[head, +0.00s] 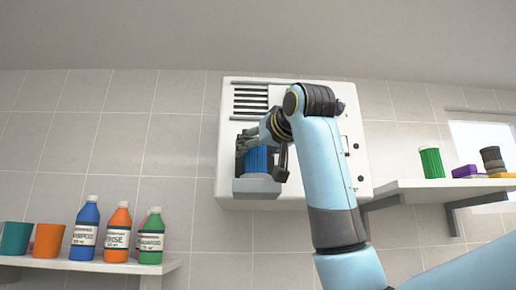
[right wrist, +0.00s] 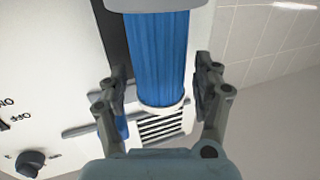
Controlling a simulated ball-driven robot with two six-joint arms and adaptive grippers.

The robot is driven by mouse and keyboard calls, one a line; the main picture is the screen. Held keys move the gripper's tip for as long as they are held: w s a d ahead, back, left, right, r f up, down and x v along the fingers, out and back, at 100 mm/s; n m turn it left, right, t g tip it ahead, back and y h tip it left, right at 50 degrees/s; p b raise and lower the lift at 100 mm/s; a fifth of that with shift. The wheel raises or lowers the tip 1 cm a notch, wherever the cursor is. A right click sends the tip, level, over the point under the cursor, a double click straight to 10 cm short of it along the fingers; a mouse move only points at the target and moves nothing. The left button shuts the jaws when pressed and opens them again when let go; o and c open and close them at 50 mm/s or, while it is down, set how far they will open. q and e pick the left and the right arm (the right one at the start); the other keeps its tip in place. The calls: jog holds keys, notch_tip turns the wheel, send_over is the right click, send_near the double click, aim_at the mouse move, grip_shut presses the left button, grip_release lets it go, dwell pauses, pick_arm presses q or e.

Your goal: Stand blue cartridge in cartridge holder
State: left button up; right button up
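The blue cartridge (head: 257,160) is a ribbed blue cylinder. It stands upright with its lower end inside the grey cartridge holder (head: 257,187) on the front of a white wall unit. In the right wrist view the cartridge (right wrist: 157,60) appears inverted, with a pale end cap, and the holder's rim (right wrist: 157,4) shows at the top edge. My right gripper (head: 262,143) is at the cartridge's upper part. Its two fingers (right wrist: 160,88) are on either side of the cartridge, with narrow gaps visible, so it looks open. My left gripper is not in view.
The white wall unit (head: 355,165) has a slotted vent (head: 250,100) above the holder. A left shelf (head: 95,265) carries cups and several bottles. A right shelf (head: 400,186) carries a green ribbed cylinder (head: 431,162), a purple item (head: 465,171) and a dark cylinder (head: 491,158).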

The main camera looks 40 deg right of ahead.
jog(key=shift+o, duration=0.6)
jog(key=v, duration=1.2)
